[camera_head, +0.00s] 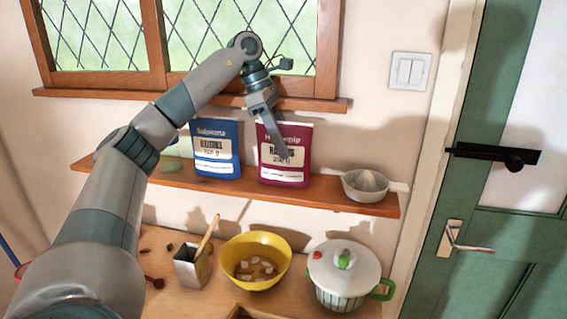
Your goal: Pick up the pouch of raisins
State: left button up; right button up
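A magenta pouch (296,167) stands upright on the wall shelf; its pale label appears to read "RAISINS", partly covered by my gripper. A blue pouch (226,158) stands to its left on the same shelf; its small label also seems to read "RAISINS", but the print is blurred. My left gripper (281,150) points down in front of the magenta pouch's upper left part. Its fingers overlap in this view, so I cannot tell whether they are open or touch the pouch. My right gripper is out of view.
The wooden shelf (335,201) also holds a grey juicer (366,185) at its right end. A window sill (325,103) juts out above. Below are a metal holder (190,270), a yellow bowl (237,281) and a lidded pot (342,289). A green door (504,251) stands right.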

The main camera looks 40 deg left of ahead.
aim_at(284, 126)
pick_arm(q)
grip_shut()
jog(key=shift+r, duration=0.1)
jog(key=shift+w+r+b, duration=0.1)
jog(key=shift+r+b, duration=0.4)
jog(key=shift+r, duration=0.3)
notch_tip(284, 126, up, 2)
jog(key=shift+r+b, duration=0.15)
jog(key=shift+b, duration=0.3)
jog(key=w+d+r+b, duration=0.1)
jog(key=d+r+b, duration=0.1)
jog(key=d+r, duration=0.5)
jog(key=d, duration=0.4)
jog(key=shift+w+d, duration=0.25)
jog(key=shift+d, duration=0.05)
jog(key=shift+f, duration=0.1)
